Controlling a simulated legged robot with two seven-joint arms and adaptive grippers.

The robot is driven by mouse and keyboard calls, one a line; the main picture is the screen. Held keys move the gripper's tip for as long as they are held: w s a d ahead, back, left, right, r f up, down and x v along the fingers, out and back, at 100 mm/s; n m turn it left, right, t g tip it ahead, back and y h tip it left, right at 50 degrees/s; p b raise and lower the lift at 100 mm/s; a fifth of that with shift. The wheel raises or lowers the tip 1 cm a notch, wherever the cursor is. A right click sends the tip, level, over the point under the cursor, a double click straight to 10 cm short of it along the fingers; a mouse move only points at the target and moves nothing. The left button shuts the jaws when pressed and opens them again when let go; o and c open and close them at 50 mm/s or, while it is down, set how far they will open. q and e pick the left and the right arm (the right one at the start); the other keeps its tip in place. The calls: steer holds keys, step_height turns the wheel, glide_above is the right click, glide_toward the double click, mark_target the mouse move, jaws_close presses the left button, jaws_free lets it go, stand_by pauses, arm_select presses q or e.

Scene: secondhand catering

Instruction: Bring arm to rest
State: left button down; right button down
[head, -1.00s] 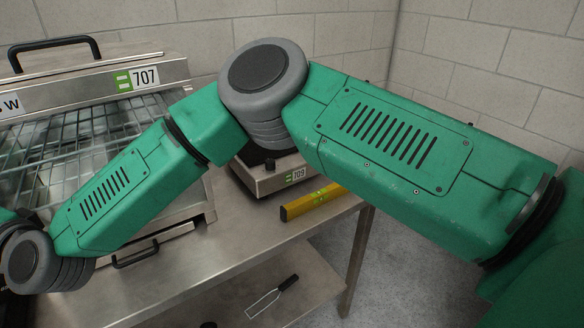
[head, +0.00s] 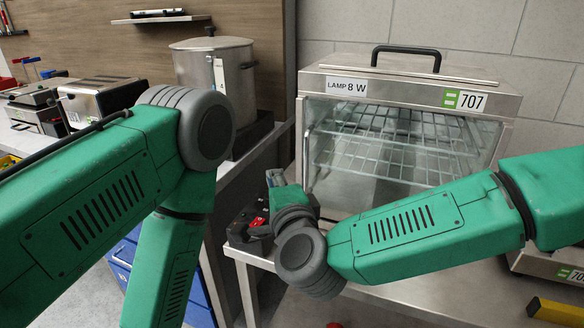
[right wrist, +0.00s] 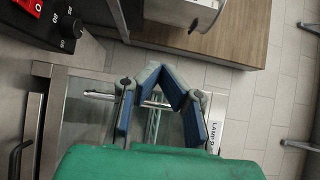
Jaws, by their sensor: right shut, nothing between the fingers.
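My right arm (head: 400,240) comes in from the right in the head view and bends at a grey joint near the middle. My right gripper (head: 275,178) is beyond that joint, small and partly hidden by my own wrist, in front of the display case's left side. In the right wrist view its blue-padded fingers (right wrist: 168,74) meet at the tips, shut with nothing between them. My left arm (head: 90,200) fills the left of the head view, its forearm hanging down out of frame. The left gripper is not in view.
A glass display case (head: 330,82) labelled 707 stands on a steel table (head: 440,300) behind my right arm. A black device with a red switch (head: 258,221) is close to my right wrist. A steel urn (head: 240,75) and a toaster (head: 95,100) stand further left. A yellow level (head: 556,312) lies lower right.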

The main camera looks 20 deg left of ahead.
steer(key=s+d+f+n+g+h, duration=0.2)
steer(key=s+d+f+n+g, duration=0.2)
steer(key=s+d+f, duration=0.55)
steer(key=s+d+f+n+g+h, duration=0.4)
steer(key=d+f, duration=0.7)
steer(key=f, duration=0.8)
steer(key=s+d+f+n+g+h, duration=0.1)
steer(key=s+d+g, duration=0.1)
steer(key=s+d, duration=0.4)
steer(key=s+d+f+n+g+h, duration=0.1)
steer(key=s+d, duration=0.5)
steer(key=d, duration=0.7)
steer(key=s+d+f+n+g+h, duration=0.1)
steer(key=s+d+f+g+h, duration=0.1)
steer(key=s+d, duration=0.4)
steer(key=d+f, duration=0.1)
steer(key=d, duration=0.2)
steer(key=shift+d+f+g+h, duration=0.2)
steer(key=shift+d+g+h, duration=0.1)
steer(key=shift+h, duration=0.1)
steer(key=shift+w+a, duration=0.1)
steer(key=shift+w, duration=0.1)
